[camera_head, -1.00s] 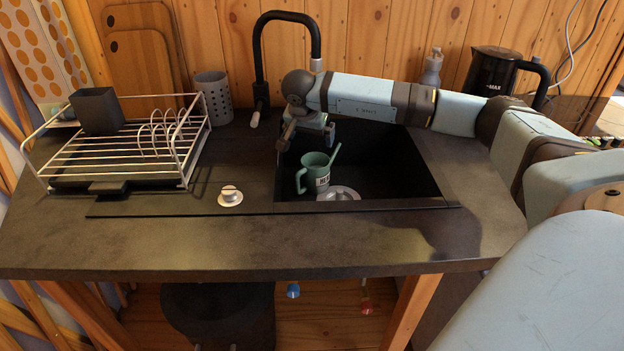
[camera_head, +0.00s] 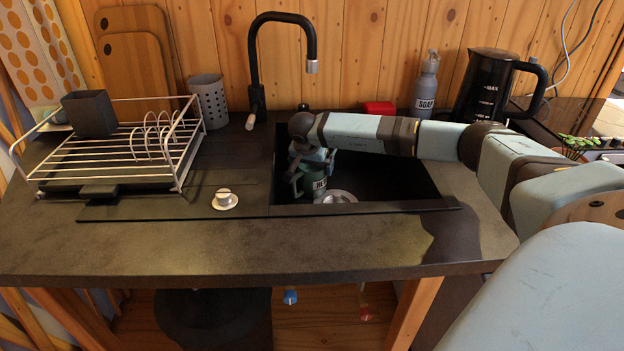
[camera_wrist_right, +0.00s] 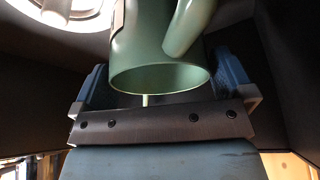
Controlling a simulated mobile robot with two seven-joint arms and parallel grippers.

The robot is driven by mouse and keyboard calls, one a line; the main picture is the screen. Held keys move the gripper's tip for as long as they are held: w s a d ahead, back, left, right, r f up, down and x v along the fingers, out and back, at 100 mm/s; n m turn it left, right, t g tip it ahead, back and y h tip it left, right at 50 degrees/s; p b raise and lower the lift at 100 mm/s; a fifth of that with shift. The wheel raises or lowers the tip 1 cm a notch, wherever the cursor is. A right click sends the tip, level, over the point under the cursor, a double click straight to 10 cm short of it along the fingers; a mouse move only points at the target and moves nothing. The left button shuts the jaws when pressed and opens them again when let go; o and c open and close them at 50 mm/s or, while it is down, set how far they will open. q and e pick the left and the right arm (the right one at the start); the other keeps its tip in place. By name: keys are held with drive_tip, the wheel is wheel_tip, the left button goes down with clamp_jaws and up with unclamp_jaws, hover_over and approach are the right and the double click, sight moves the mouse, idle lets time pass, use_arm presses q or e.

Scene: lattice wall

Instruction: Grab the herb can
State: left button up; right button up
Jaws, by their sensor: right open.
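The herb can (camera_head: 313,184) is a green can with a handle and a pale label, standing in the black sink. My right gripper (camera_head: 316,163) is lowered over it from above and hides its upper part. In the right wrist view, the can (camera_wrist_right: 150,45) shows its open rim and handle. The blue fingers of the right gripper (camera_wrist_right: 165,85) are apart, one on each side of the can's rim. Whether they touch it, I cannot tell. My left gripper is not in view.
The sink (camera_head: 400,180) has dark walls close around the gripper, with a drain (camera_head: 337,197) beside the can. The black faucet (camera_head: 252,60) rises behind.

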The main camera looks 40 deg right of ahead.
drive_tip(key=shift+r, duration=0.1)
drive_tip(key=c, duration=0.9)
drive_tip(key=shift+o, duration=0.2)
